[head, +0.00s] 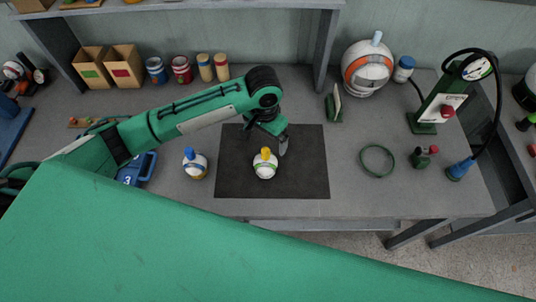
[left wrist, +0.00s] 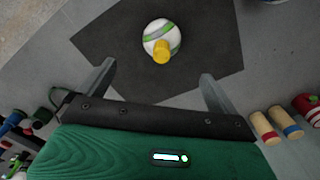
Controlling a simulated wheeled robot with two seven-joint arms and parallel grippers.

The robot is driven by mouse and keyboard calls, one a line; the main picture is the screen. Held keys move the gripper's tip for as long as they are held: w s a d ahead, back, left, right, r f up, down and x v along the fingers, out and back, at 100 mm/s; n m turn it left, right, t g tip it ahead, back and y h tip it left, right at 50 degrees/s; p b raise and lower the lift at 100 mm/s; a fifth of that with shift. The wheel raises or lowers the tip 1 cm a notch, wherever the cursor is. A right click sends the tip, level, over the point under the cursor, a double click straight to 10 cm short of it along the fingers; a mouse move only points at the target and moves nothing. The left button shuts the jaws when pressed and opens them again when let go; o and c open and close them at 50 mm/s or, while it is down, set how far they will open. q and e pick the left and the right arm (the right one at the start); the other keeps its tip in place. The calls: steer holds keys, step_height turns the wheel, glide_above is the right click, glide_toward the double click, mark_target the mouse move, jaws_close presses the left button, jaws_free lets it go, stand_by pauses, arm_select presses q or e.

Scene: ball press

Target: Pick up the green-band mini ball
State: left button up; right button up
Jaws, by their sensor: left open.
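The green-band mini ball (head: 265,166) is white with a green stripe and a yellow knob on top. It sits on the dark mat (head: 308,180) on the grey bench. In the left wrist view the ball (left wrist: 160,36) lies ahead of the fingers, near the middle between them and apart from both. My left gripper (head: 284,146) is over the mat, just right of and behind the ball in the head view. In the left wrist view my left gripper (left wrist: 159,82) is open and empty, its two fingers spread wide. My right gripper is not in view.
A blue-knobbed ball (head: 195,164) sits left of the mat. A large white ball with an orange band (head: 367,68), a green ring (head: 377,160) and a pump stand (head: 445,100) are on the right. Cans (head: 181,69) and boxes (head: 124,66) line the back.

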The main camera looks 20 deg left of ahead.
mark_target(264, 149)
arm_select(q)
steer(key=shift+w+a+r, duration=0.15)
steer(key=shift+w+a, duration=0.1)
steer(key=shift+a, duration=0.05)
steer(key=shift+f, duration=0.25)
step_height(264, 149, down, 8)
steer(key=shift+r+p, duration=0.2)
steer(key=shift+p, duration=0.75)
steer(key=shift+s+f+p, duration=0.15)
steer(key=shift+f+p, duration=0.35)
steer(key=shift+f, duration=0.05)
step_height(264, 149, down, 3)
steer(key=shift+d+f+p, duration=0.15)
steer(key=shift+f+p, duration=0.05)
steer(key=shift+p, duration=0.45)
steer(key=shift+f, duration=0.45)
steer(key=c, duration=1.1)
